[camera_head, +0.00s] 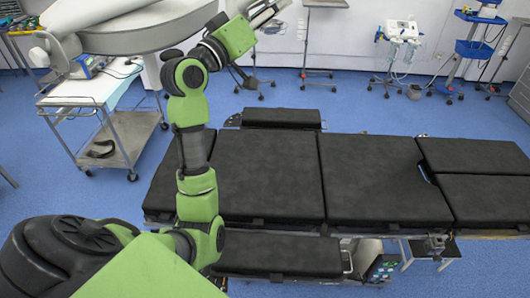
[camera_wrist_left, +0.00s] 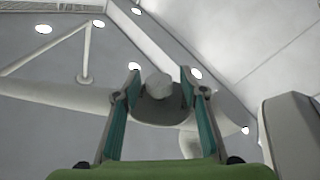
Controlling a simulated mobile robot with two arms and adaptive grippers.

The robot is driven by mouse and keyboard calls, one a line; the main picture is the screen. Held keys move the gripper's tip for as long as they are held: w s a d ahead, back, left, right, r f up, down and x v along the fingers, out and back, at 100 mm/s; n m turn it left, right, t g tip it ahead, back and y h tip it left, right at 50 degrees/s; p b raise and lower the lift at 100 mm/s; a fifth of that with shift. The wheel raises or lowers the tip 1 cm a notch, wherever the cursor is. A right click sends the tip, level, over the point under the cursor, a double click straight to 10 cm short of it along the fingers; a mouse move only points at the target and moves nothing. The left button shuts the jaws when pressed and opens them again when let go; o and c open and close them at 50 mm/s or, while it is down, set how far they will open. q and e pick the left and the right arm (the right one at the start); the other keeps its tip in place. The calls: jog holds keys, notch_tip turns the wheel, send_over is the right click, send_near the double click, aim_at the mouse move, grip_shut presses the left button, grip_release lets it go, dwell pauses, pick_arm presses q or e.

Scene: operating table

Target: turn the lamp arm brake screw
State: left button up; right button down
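My left gripper (camera_wrist_left: 160,75) is open in the left wrist view, its two teal-lined fingers pointing up the picture. A pale rounded knob (camera_wrist_left: 159,86), likely the brake screw, shows between the fingertips, on a darker round joint face (camera_wrist_left: 160,110) of a pale lamp arm (camera_wrist_left: 60,95). I see a gap on each side of the knob; whether it lies level with the fingertips in depth, I cannot tell. In the head view my green left arm reaches up to the top edge, where its gripper end is hard to make out. My right gripper is not in view.
A large pale lamp body (camera_head: 150,38) hangs at the upper left of the head view, close left of my arm. The black operating table (camera_head: 370,175) lies below and right. A white trolley (camera_head: 125,130) stands at left. Medical stands line the back wall.

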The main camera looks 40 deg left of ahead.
pick_arm(q)
jog(key=m+h+b, duration=0.1)
jog(key=b, duration=0.1)
jog(key=f+m+h+b, duration=0.1)
jog(key=h, duration=0.1)
jog(key=shift+t+h+b, duration=0.3)
jog(key=shift+b, duration=0.05)
jog(key=b+v, duration=0.6)
jog(key=v, duration=0.7)
jog(key=w+d+f+g, duration=0.1)
jog(key=d+f+g, duration=0.1)
jog(key=f, duration=0.7)
jog(key=w+d+f+g+y+b, duration=0.1)
jog(key=w+d+f+g, duration=0.1)
jog(key=f, duration=0.7)
jog(key=w+d+f+m+g+y+b, duration=0.1)
jog(key=d+f+g, duration=0.1)
jog(key=f, duration=0.7)
jog(key=shift+w+d+f+g, duration=0.2)
jog(key=shift+w+f+g, duration=0.1)
jog(key=shift+g, duration=0.2)
jog(key=shift+r, duration=0.1)
